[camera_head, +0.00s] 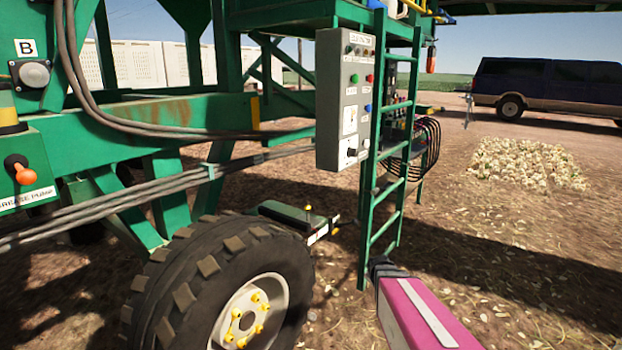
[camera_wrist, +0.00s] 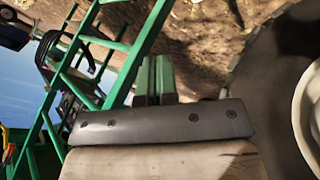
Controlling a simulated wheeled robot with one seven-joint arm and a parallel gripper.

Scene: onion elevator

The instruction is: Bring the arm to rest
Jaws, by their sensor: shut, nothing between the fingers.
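My gripper (camera_wrist: 156,72) shows in the wrist view as two green fingers side by side, shut with nothing between them, beyond a dark bar with screws. In the head view a magenta arm link with a white stripe, which looks like mine, reaches in from the lower right. Its dark end is close to the foot of the green ladder (camera_head: 377,210), and I cannot make out the fingers there. The ladder (camera_wrist: 128,55) lies left of the fingers in the wrist view, and a large tyre (camera_wrist: 268,85) lies to their right. I cannot tell the exact gaps.
The green machine frame (camera_head: 130,120) and a large wheel (camera_head: 240,290) fill the left. A grey control box (camera_head: 340,100) hangs beside the ladder. Bare ground lies right of the ladder, with a patch of onions (camera_head: 530,163) and a dark van (camera_head: 545,88) farther back.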

